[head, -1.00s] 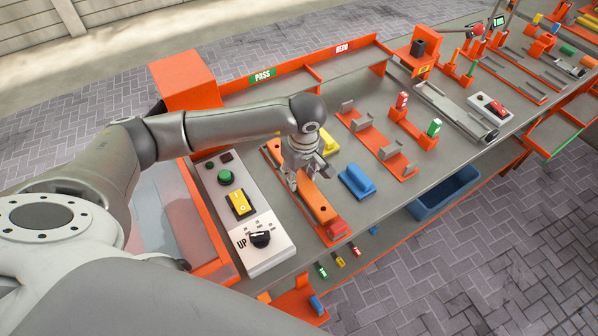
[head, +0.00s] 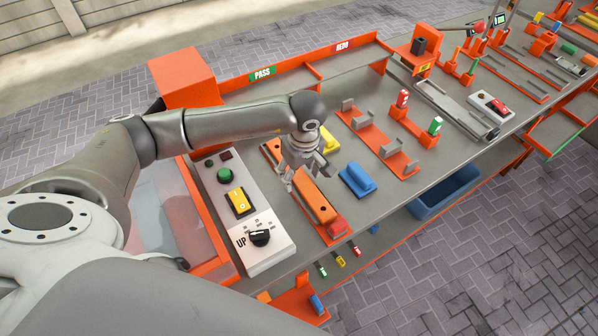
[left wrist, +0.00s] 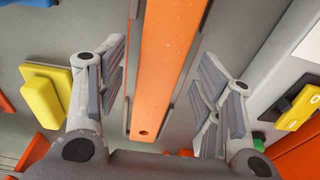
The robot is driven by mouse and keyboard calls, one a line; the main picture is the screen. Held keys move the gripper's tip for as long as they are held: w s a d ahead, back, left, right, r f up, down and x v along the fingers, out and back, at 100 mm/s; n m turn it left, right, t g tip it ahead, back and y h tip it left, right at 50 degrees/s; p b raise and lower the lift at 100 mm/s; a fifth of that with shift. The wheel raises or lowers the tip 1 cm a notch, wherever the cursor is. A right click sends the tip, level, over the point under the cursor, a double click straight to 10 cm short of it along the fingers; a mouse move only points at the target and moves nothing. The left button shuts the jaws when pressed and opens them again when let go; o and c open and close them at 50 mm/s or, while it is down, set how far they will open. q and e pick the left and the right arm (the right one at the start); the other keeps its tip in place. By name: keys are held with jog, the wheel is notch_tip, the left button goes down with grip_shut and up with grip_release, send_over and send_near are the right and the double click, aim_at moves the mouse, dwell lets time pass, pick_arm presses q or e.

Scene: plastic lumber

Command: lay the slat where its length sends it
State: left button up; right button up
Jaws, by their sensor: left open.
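The orange slat (head: 318,204) lies in a narrow fixture on the grey bench, and it also shows in the left wrist view (left wrist: 168,50). A round hole shows near its end there. My left gripper (head: 308,178) is over the slat's middle part and hides some of it in the head view. In the left wrist view the left gripper's fingers (left wrist: 160,85) are spread wide, one on each side of the slat, with a gap to it. Bays marked PASS (head: 262,73) and REDO (head: 342,47) stand along the back edge. My right gripper is not in view.
A control panel (head: 270,228) with a green button, yellow switch and black knob is left of the slat. A blue block (head: 357,181) and yellow block (head: 328,139) lie to its right. An orange rack (head: 376,140) with grey clips stands further right.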

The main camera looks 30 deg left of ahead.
pick_arm(q)
notch_tip(320, 180, up, 11)
jog(key=d, duration=0.1)
jog(key=shift+s+r, duration=0.2)
jog(key=shift+s, duration=0.1)
jog(key=shift+d, duration=0.15)
